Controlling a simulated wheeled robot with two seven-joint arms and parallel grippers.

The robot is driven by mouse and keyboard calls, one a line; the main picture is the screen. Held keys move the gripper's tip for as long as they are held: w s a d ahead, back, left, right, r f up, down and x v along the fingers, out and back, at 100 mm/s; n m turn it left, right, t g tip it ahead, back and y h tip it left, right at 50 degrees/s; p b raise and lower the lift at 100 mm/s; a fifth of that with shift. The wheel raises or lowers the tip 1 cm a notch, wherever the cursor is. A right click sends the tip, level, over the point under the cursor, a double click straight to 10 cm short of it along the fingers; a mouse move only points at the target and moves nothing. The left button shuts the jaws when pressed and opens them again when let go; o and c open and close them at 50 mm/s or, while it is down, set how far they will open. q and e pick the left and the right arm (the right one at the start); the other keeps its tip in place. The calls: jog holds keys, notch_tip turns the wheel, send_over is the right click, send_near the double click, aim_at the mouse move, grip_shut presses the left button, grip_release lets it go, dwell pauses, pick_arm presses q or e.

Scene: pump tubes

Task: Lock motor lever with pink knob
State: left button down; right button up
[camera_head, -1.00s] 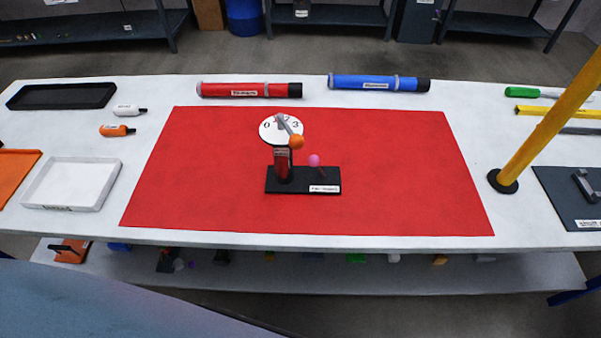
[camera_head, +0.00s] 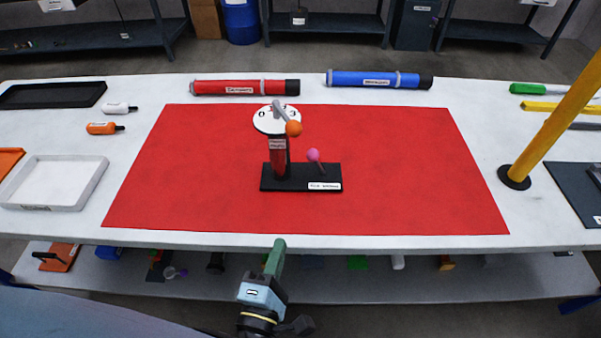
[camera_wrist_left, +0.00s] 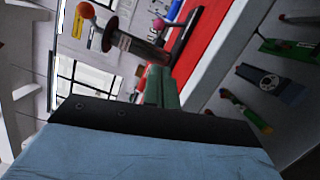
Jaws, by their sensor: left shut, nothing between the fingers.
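The pink knob (camera_head: 313,155) sits on a short lever that rises from the black base (camera_head: 300,184) of the motor stand on the red mat. A red post (camera_head: 278,158) on that base carries a white numbered dial (camera_head: 277,119) with a grey lever and an orange knob (camera_head: 293,129). My left gripper (camera_head: 275,252) is shut and empty, in front of the table's near edge and apart from the stand. In the left wrist view the green fingers (camera_wrist_left: 161,88) point toward the stand, where the pink knob (camera_wrist_left: 159,24) and orange knob (camera_wrist_left: 86,10) show. My right gripper is not visible.
The red mat (camera_head: 400,180) is clear around the stand. Red (camera_head: 245,88) and blue (camera_head: 378,80) tubes lie behind it. A yellow pole (camera_head: 555,125) stands at the right, a white tray (camera_head: 100,180) lies at the left. A lower shelf (camera_head: 440,278) runs beneath the table.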

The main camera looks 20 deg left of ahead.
pick_arm(q)
jog(key=shift+a+r, duration=0.1)
jog(key=shift+r, duration=0.15)
jog(key=shift+w, duration=0.1)
send_near(317, 163)
jog(key=w+a, duration=0.1)
jog(key=w, duration=0.1)
jog(key=w+a+r, duration=0.1)
jog(key=w+a, duration=0.1)
jog(key=w, duration=0.1)
jog(key=shift+w+a+r+p, duration=0.15)
jog(key=shift+w+r+p, duration=0.15)
jog(key=shift+w+r, duration=0.1)
jog(key=shift+s, duration=0.1)
